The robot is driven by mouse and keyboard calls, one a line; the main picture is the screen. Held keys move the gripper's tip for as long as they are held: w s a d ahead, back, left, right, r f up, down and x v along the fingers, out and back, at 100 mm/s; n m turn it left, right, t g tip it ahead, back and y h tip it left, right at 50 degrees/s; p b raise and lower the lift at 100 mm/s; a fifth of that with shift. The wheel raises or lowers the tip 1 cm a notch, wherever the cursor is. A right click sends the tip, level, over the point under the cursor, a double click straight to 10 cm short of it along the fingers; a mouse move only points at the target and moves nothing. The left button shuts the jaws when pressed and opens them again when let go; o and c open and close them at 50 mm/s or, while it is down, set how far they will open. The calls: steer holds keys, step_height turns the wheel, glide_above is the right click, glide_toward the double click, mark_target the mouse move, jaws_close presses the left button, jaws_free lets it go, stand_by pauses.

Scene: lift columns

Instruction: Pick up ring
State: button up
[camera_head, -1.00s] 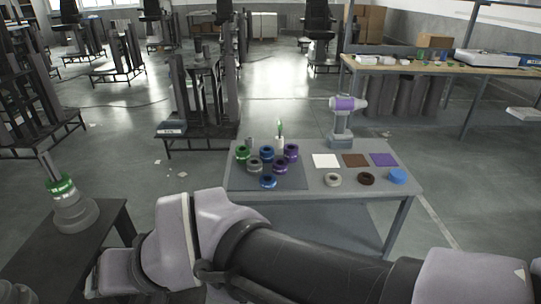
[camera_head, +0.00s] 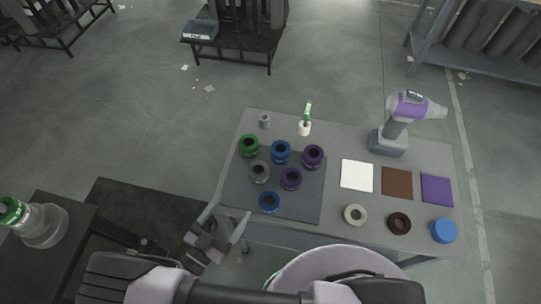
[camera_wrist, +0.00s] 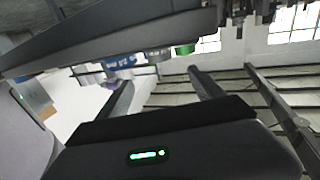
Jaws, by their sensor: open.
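Several spool-like rings stand on a dark mat (camera_head: 312,208) on the grey table: a green ring (camera_head: 249,146), a grey ring (camera_head: 258,172), a blue ring (camera_head: 281,152), a second blue ring (camera_head: 269,202) and two purple rings (camera_head: 313,157) (camera_head: 291,179). The task does not say which ring. My gripper (camera_head: 229,214) is open and empty, just off the table's front left corner, fingers pointing toward the table.
A pale ring (camera_head: 355,214), a brown ring (camera_head: 399,222) and a blue cap (camera_head: 444,231) lie at the table's right front. Coloured squares (camera_head: 397,183) lie behind them. A purple-grey drill-like tool (camera_head: 397,120) stands at the back.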

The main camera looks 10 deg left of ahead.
mark_target(253, 177)
steer(key=b+x, duration=0.1)
steer(key=x, duration=1.2)
steer(key=shift+w, duration=0.2)
jaws_close()
